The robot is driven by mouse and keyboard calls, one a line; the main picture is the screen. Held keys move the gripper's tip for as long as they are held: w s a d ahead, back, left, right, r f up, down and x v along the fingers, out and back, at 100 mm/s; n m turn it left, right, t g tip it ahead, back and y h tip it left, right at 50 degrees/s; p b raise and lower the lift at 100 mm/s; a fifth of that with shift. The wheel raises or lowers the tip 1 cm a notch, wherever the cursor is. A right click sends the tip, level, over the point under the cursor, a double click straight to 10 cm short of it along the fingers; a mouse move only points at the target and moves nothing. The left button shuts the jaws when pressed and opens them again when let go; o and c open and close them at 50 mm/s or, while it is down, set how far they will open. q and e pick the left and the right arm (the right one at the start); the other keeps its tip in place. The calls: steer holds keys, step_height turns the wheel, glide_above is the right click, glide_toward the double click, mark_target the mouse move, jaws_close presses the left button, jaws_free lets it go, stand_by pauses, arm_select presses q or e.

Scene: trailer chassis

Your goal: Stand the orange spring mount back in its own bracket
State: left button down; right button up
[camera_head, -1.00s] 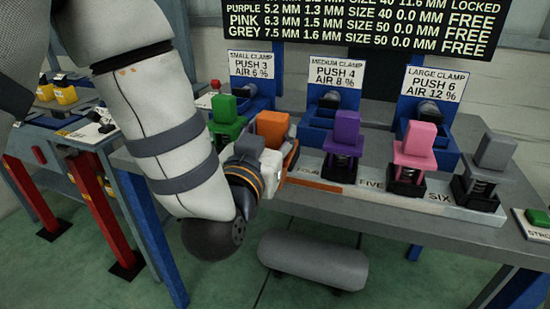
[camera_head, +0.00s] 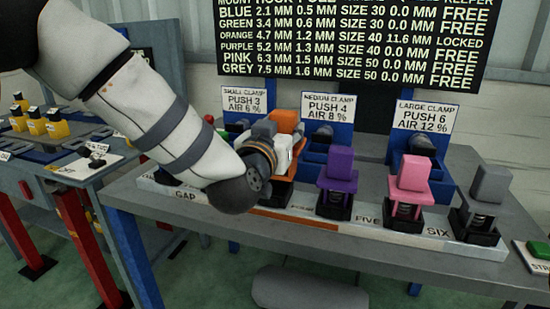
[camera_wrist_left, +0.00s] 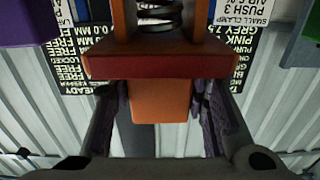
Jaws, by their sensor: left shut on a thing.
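The orange spring mount (camera_head: 286,119) is held in my left gripper (camera_head: 277,148), above the rail and higher than its neighbours. In the left wrist view the mount's orange block (camera_wrist_left: 161,101) sits between the two fingers of my left gripper (camera_wrist_left: 160,110), with its dark red plate (camera_wrist_left: 160,66) and spring (camera_wrist_left: 160,12) beyond. The gripper is shut on the block. An orange strip (camera_head: 290,221) marks the rail front below it. The orange mount's own bracket is hidden or cannot be made out. My right gripper is out of view.
Purple (camera_head: 338,172), pink (camera_head: 411,175) and grey (camera_head: 490,185) mounts stand in a row to the right. Green (camera_wrist_left: 307,35) shows in the wrist view. Clamps with signs (camera_head: 325,107) stand behind. The readout board (camera_head: 350,45) lists orange as locked.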

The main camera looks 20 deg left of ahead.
arm_select(q)
steer(key=f, duration=0.1)
steer(key=w+a+f, duration=0.1)
steer(key=a+f, duration=0.1)
steer(key=shift+w, duration=0.3)
steer(key=f, duration=0.2)
steer(key=f+b, duration=0.1)
steer(key=shift+w+a+f, duration=0.1)
steer(key=shift+a+f, duration=0.1)
steer(key=shift+f, duration=0.15)
steer(key=shift+r, duration=0.2)
steer(key=c, duration=0.9)
jaws_free()
steer(key=shift+f, duration=0.25)
steer(key=shift+c, duration=0.2)
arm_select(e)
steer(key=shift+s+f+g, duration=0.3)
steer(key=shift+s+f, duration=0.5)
arm_select(q)
steer(key=shift+r, duration=0.15)
